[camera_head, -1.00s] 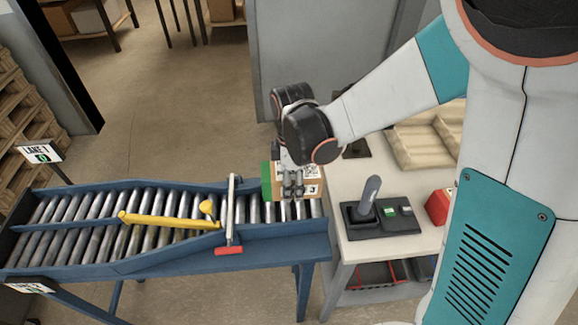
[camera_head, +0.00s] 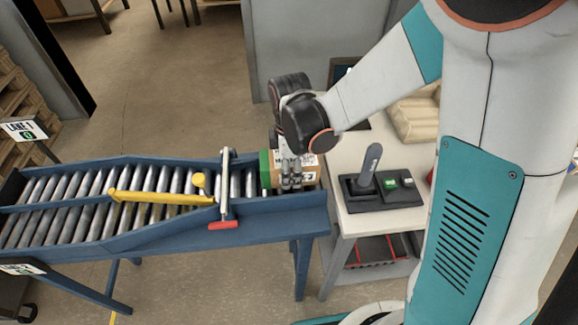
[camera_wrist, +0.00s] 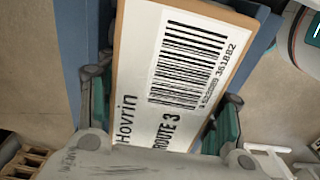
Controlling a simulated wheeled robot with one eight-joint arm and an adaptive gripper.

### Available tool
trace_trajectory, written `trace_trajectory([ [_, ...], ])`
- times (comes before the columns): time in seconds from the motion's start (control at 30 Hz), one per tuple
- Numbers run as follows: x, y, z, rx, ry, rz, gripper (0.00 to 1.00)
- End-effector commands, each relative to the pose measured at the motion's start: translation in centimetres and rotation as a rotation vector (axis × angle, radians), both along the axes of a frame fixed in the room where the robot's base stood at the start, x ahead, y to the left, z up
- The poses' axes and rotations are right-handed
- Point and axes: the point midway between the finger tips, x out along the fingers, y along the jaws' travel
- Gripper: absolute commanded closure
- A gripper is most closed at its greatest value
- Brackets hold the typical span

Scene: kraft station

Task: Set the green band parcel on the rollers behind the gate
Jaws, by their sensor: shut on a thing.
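The green band parcel (camera_head: 265,169) is a brown box with a green band on its left side. It is at the right end of the roller conveyor (camera_head: 150,241), to the right of the gate (camera_head: 225,187), a grey bar with a red handle. My gripper (camera_head: 291,181) is shut on the parcel from above. In the wrist view the parcel's white label (camera_wrist: 180,75) reads "Hovrin" and "ROUTE 3", between the two finger pads. The parcel looks low between the conveyor's side rails; whether its underside touches the rollers is hidden.
A yellow diverter arm (camera_head: 160,198) lies across the rollers left of the gate. A white bench (camera_head: 350,224) with a lever box (camera_head: 382,194) stands close on the right. A lane 1 sign (camera_head: 25,130) stands at the far left.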

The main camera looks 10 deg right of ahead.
Motion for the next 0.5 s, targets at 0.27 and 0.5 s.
trace_trajectory([
  [0.27,0.0,-0.03,-0.17,0.0,0.0,0.0,0.75],
  [0.5,0.0,-0.02,-0.17,0.0,0.0,0.0,0.17],
])
